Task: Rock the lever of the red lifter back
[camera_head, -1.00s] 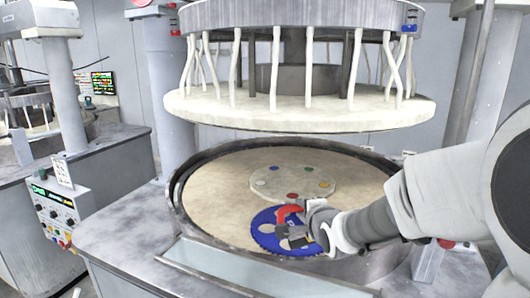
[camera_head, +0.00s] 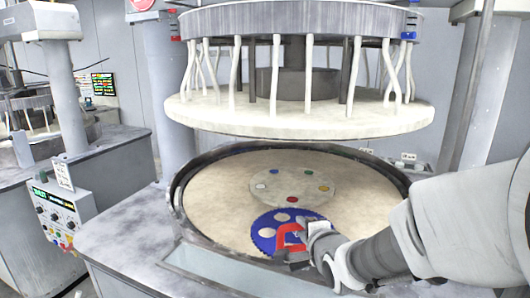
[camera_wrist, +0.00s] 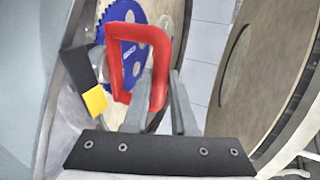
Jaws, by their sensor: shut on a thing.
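The red lifter (camera_head: 288,238) is at the near side of the blue toothed disc (camera_head: 265,232). In the wrist view its red loop-shaped frame (camera_wrist: 164,40) stands between and in front of my fingers. My gripper (camera_wrist: 160,85) is shut on the red frame's near part. A black piece with a yellow tip (camera_wrist: 95,101) shows left of the red frame; I cannot tell whether it is the lever. The blue disc also shows behind the frame in the wrist view (camera_wrist: 112,12). My gripper hides part of the lifter in the head view.
The disc lies on the round beige platen (camera_head: 215,195), inside a dark raised rim (camera_head: 185,172). A central plate with coloured dots (camera_head: 320,180) lies behind it. The upper platen (camera_head: 290,118) hangs above, with clear room between. A control box (camera_head: 58,215) stands at the left.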

